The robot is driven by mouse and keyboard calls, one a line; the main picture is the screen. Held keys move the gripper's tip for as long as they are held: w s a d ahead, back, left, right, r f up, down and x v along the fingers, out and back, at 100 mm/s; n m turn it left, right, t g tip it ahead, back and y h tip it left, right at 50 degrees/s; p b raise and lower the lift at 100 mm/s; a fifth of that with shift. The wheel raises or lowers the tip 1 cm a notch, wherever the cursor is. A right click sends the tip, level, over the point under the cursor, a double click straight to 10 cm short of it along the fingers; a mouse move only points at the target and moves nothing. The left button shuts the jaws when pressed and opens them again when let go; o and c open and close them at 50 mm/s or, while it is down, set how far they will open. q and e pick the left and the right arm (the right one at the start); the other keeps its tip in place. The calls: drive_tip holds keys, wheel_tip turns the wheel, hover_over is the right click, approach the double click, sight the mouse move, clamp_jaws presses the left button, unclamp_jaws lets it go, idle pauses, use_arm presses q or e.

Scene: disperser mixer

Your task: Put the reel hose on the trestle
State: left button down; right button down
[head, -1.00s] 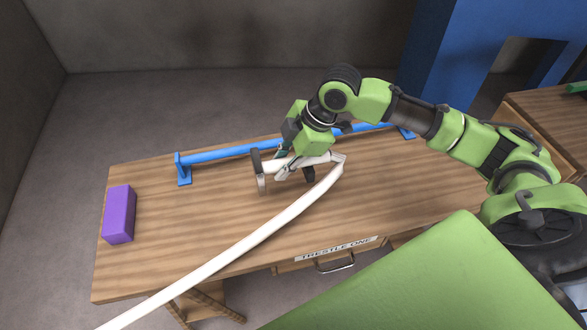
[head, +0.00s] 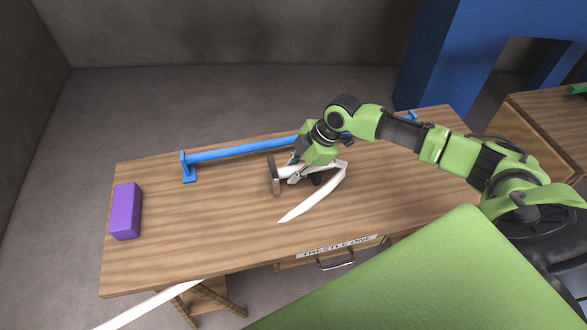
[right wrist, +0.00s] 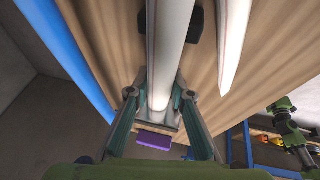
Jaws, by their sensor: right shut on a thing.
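The reel hose has a white core (head: 293,172), dark end pieces (head: 273,175) and a white hose strip (head: 313,196). My right gripper (head: 299,164) is shut on the core from above. In the right wrist view, the fingers (right wrist: 160,95) flank the white core (right wrist: 168,45). The reel is at or just above the wooden top of the trestle (head: 210,225), whose front label reads "TRESTLE ONE"; exact contact is unclear. My left gripper is not in view.
A blue rail (head: 240,149) on posts runs along the back of the tabletop, close behind the reel. A purple block (head: 126,211) stands at the left end. A drawer handle (head: 336,264) is at the front. The tabletop between block and reel is clear.

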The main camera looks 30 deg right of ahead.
drive_tip(key=c, duration=1.8)
unclamp_jaws()
drive_tip(key=shift+f, duration=0.1)
drive_tip(key=shift+r, duration=0.2)
drive_tip(key=b+v, duration=0.1)
drive_tip(key=v, duration=1.1)
drive_tip(key=shift+d, duration=0.1)
